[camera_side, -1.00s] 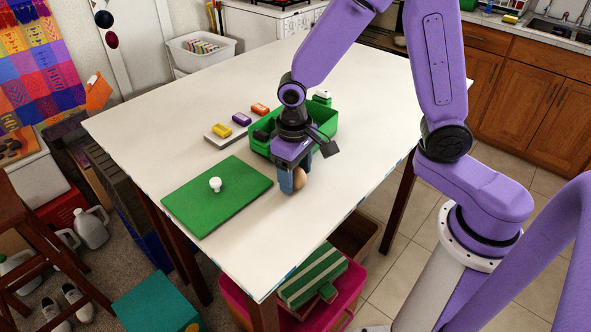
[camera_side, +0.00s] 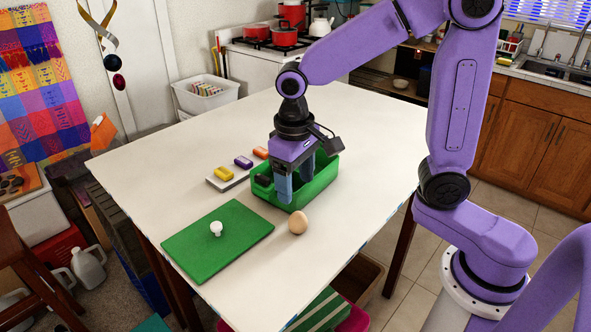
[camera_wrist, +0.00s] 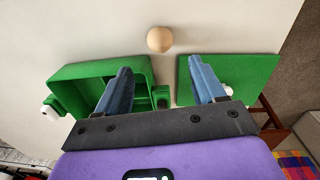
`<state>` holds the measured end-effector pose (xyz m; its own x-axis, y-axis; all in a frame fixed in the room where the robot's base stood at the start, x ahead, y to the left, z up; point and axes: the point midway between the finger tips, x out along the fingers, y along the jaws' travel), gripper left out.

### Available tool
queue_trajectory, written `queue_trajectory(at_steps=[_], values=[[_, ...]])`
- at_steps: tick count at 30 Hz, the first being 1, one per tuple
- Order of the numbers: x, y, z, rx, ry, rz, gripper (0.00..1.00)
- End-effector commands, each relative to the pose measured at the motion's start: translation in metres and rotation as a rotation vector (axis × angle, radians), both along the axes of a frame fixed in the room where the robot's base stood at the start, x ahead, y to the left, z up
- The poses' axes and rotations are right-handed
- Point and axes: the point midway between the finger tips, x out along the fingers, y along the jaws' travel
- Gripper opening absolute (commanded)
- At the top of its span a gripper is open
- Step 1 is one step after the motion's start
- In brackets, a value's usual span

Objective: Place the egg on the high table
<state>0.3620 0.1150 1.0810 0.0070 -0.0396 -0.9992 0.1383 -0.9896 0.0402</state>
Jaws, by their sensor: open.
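The egg (camera_side: 298,223) is tan and rests on the white high table (camera_side: 330,110), right of the green board and in front of the green crate. In the wrist view the egg (camera_wrist: 160,39) lies beyond the fingertips, clear of them. My gripper (camera_side: 296,190) is open and empty, raised above the table at the crate's near side. In the wrist view the two blue fingers of my gripper (camera_wrist: 160,75) stand apart with nothing between them.
The green crate (camera_side: 318,188) stands behind the egg. A green board (camera_side: 190,243) with a white knob (camera_side: 216,229) lies to the left. The table's right side is bare.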

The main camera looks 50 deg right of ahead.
Motion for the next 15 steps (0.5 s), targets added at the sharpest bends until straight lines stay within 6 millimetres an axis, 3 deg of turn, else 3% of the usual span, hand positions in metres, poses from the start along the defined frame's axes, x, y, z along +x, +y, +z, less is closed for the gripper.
queue_trajectory(at_steps=[6,15], values=[[0.000,0.001,0.020,0.000,-0.001,0.001,0.69],[-0.008,0.000,0.022,0.002,0.001,0.041,0.69]])
